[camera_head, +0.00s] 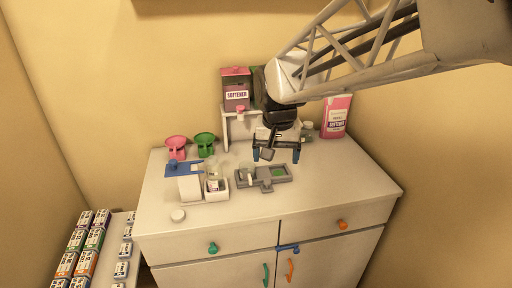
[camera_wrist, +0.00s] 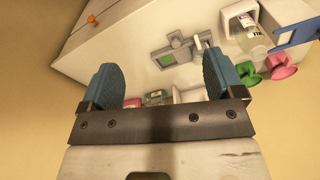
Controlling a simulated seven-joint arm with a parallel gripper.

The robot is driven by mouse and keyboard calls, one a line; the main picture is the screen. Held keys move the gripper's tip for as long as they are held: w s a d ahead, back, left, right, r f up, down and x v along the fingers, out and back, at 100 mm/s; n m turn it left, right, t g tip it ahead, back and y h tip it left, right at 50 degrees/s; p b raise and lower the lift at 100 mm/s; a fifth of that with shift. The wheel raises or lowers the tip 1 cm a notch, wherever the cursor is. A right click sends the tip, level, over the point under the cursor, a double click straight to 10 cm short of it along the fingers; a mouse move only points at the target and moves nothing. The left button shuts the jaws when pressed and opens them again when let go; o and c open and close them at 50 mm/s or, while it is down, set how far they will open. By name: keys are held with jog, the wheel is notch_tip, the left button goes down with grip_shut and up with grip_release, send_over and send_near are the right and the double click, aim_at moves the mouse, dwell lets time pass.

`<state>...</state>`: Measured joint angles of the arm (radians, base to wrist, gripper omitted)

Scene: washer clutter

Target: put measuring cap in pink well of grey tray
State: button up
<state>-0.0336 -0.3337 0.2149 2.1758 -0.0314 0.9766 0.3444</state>
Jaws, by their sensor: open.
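The grey tray (camera_head: 266,187) lies on the counter and also shows in the wrist view (camera_wrist: 186,54). Its right well is green (camera_head: 278,173). A pale cup-like piece (camera_head: 247,174), possibly the measuring cap, stands upright at the tray's left end. I see no pink well; the cup may hide it. A small round white cap (camera_head: 178,215) lies at the counter's front left; I cannot tell which of the two is the measuring cap. My gripper (camera_head: 276,155) is open and empty, above the counter behind the tray; its spread blue fingers fill the wrist view (camera_wrist: 160,78).
A white holder with a labelled bottle (camera_head: 213,185) and a blue-topped stand (camera_head: 185,168) are left of the tray. Pink (camera_head: 176,146) and green (camera_head: 205,140) funnel-like pieces stand behind. A softener dispenser (camera_head: 236,93) and pink carton (camera_head: 336,116) stand at the back. The counter's right side is clear.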

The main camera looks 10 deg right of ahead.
jog(key=s+f+n, duration=0.1)
jog(key=s, duration=0.8)
jog(key=s+d+f+n+t, duration=0.1)
jog(key=s+n, duration=0.1)
jog(key=s, duration=0.8)
jog(key=shift+s+d, duration=0.3)
